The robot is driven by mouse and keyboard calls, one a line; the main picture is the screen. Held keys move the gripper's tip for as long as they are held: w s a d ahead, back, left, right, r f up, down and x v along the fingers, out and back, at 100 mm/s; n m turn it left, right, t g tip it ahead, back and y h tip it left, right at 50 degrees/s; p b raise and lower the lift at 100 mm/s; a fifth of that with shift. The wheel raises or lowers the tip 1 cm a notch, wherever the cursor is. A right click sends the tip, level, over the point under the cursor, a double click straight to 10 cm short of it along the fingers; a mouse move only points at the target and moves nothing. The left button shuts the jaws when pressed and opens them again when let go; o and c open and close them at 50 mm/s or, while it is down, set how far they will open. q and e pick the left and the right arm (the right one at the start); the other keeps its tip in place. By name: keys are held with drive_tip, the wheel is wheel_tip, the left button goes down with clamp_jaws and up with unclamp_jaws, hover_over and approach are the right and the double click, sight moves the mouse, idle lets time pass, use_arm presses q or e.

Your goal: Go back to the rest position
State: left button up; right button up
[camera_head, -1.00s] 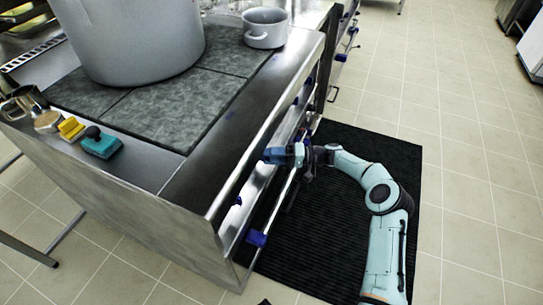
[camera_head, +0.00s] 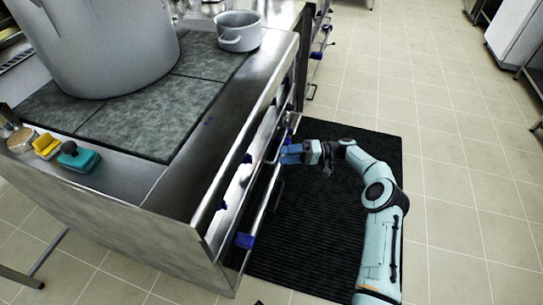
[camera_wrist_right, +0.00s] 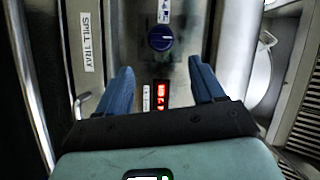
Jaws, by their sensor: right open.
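My right gripper (camera_head: 291,154) is open and empty, beside the front of the steel stove (camera_head: 150,222) and above the black mat. In the right wrist view its two blue fingers (camera_wrist_right: 163,82) stand apart, facing a front panel with a blue knob (camera_wrist_right: 160,38) and a red lit display (camera_wrist_right: 162,96). Nothing is between the fingers. I cannot tell whether a fingertip touches the panel. My right arm reaches in from the bottom right. My left gripper is not in view.
A large stockpot (camera_head: 100,45) and a small pot (camera_head: 238,32) stand on the stove top. A yellow sponge (camera_head: 46,146) and a teal brush (camera_head: 78,157) lie at its near left edge. Front rails and knobs line the stove.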

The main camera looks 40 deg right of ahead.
drive_tip(key=shift+v, duration=1)
